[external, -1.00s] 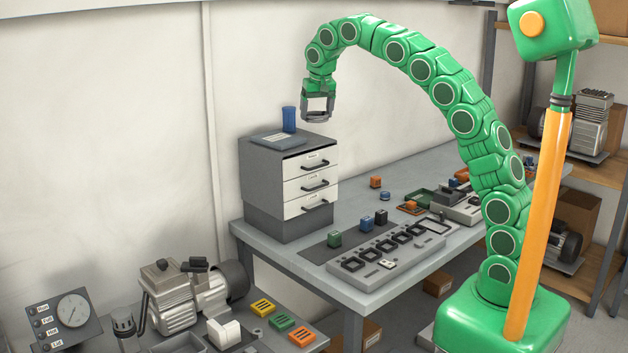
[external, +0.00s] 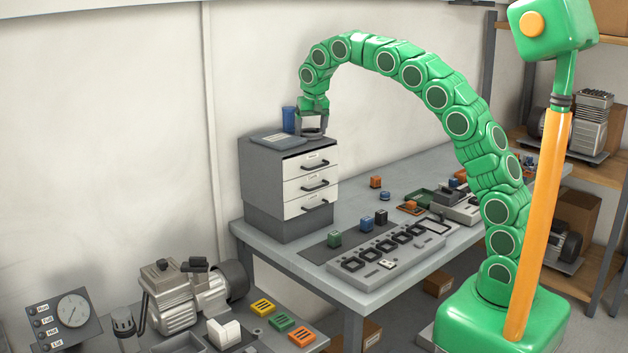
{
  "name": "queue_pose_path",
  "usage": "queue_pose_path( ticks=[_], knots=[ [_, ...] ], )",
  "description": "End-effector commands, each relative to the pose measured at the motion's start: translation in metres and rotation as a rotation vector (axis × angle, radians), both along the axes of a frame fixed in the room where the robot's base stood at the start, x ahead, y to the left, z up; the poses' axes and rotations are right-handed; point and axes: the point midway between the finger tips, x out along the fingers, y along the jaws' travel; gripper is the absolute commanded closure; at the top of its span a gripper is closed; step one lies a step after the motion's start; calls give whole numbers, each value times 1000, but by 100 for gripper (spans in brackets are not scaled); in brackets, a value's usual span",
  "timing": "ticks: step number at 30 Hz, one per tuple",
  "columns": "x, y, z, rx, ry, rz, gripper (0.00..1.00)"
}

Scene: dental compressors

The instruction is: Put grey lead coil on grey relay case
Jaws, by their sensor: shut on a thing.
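My gripper (external: 312,129) is shut, pointing down over the right part of the top of a grey case with three white drawers (external: 264,192). A small dark grey shape shows between and under the fingers and looks like the grey lead coil; the fingers hide most of it. I cannot tell whether it touches the case top. The drawer labels are too small to read, but this grey case best fits the relay case. All three drawers are closed.
A blue cup (external: 288,118) and a flat grey item (external: 279,141) are on the case top, left of my gripper. On the bench, green (external: 334,239), blue (external: 366,223) and black (external: 381,217) blocks stand behind a slotted grey panel (external: 368,268). A compressor (external: 180,299) stands at lower left.

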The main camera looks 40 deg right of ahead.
Motion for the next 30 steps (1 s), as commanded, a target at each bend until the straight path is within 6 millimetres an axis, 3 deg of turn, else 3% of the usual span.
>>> queue_pose_path(
  ticks=[8, 9, 11, 22, 30],
  knots=[
    [0, 0, -2, 0, 0, 0, 50],
    [0, 0, -2, 0, -1, 0, 17],
    [0, 0, -2, 0, -1, 0, 10],
    [0, 0, 2, 0, -2, 0, 10],
    [-8, 4, 40, 1, -7, 1, 10]
  ],
)
